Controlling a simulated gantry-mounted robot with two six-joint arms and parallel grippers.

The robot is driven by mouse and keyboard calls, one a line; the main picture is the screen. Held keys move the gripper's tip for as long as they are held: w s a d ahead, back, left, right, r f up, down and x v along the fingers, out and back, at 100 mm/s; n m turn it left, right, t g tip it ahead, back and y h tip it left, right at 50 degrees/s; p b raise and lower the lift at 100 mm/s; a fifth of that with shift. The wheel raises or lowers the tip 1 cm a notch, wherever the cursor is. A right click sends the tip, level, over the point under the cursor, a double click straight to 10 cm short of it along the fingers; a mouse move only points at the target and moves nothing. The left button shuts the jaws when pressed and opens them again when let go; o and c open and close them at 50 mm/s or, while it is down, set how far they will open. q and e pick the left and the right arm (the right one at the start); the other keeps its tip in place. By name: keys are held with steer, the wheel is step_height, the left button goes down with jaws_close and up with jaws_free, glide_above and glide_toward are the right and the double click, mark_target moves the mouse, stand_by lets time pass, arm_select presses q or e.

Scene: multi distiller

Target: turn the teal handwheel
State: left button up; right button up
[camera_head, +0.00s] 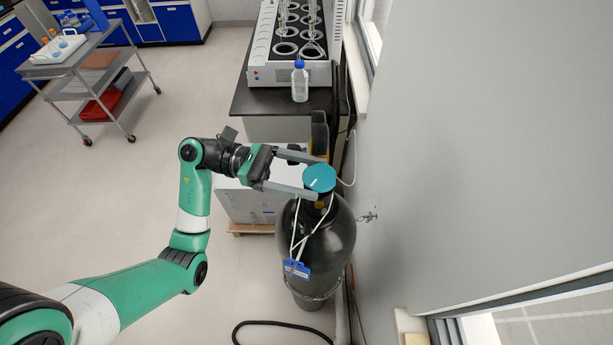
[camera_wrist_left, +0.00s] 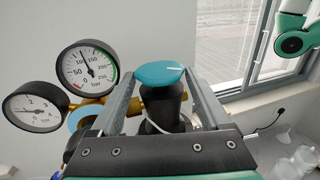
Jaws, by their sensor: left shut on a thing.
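The teal handwheel (camera_head: 320,177) sits on top of a dark gas cylinder (camera_head: 322,245) beside the wall. It bears a small white mark, and it also shows in the left wrist view (camera_wrist_left: 160,76) above a black valve neck. My left gripper (camera_head: 318,179) reaches in from the left, with one finger on each side of the handwheel, and is shut on it. In the left wrist view the two grey fingers flank the wheel. My right gripper is not in view.
Two pressure gauges (camera_wrist_left: 88,67) on brass fittings stand left of the wheel in the wrist view. A blue tag (camera_head: 297,268) hangs on the cylinder. A bench with a distiller (camera_head: 262,72) and a bottle (camera_head: 300,82) stands behind. The wall is close on the right.

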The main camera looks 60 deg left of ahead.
arm_select(q)
steer(key=o, duration=1.2)
